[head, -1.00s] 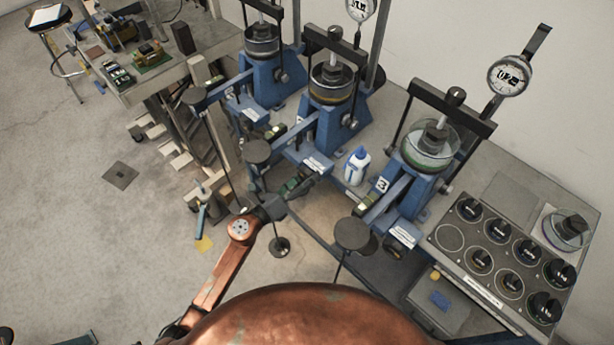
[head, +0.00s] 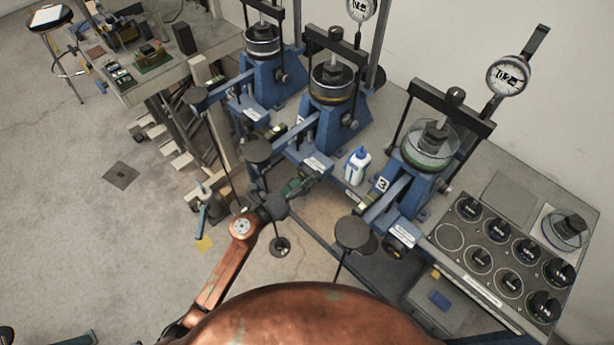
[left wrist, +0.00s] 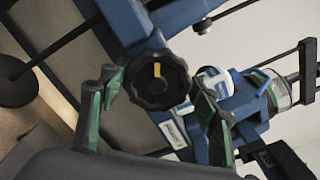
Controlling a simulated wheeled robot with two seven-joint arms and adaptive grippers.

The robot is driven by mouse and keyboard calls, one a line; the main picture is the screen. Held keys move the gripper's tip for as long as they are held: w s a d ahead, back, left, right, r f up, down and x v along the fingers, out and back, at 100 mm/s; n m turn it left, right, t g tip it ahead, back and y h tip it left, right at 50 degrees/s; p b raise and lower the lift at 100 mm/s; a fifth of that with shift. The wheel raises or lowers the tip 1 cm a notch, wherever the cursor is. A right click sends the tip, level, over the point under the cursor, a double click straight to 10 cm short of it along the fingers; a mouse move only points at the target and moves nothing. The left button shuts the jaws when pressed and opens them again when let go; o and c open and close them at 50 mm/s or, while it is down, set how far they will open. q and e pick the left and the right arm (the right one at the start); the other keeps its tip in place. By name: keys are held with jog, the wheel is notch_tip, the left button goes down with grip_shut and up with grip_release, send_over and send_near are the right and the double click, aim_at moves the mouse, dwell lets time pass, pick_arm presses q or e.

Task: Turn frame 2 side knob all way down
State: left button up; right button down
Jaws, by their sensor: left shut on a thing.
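Three blue lever frames stand in a row. The right one carries a "3" label (head: 382,184); the middle one, frame 2 (head: 322,130), stands to its left. My left gripper (head: 300,186) is at the front end of frame 2, covering its side knob in the head view. In the left wrist view, the round black knob (left wrist: 157,80) with a yellow mark sits between the two green-and-black fingers (left wrist: 155,112), and the gripper is shut on it. The yellow mark points to the top of that view. My right gripper is not in view.
Hanger discs (head: 353,233) are close to the arm. A tray of black weights (head: 480,258) lies at right. Open floor (head: 90,230) is at left.

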pick_arm(q)
jog(key=shift+w+a+n+p, duration=0.2)
jog(key=shift+n+p, duration=0.2)
jog(key=shift+n, duration=0.3)
jog(key=o, duration=1.3)
jog(key=shift+f, duration=0.1)
jog(key=shift+c, duration=0.2)
jog(key=shift+o, duration=0.9)
jog(key=shift+w+f, duration=0.15)
jog(key=shift+d, duration=0.1)
jog(key=shift+r+v, duration=0.1)
jog(key=shift+v, duration=1.45)
jog(key=shift+r+v, duration=0.15)
jog(key=shift+v, duration=1.35)
jog(key=shift+d, duration=0.1)
jog(key=shift+r, duration=0.1)
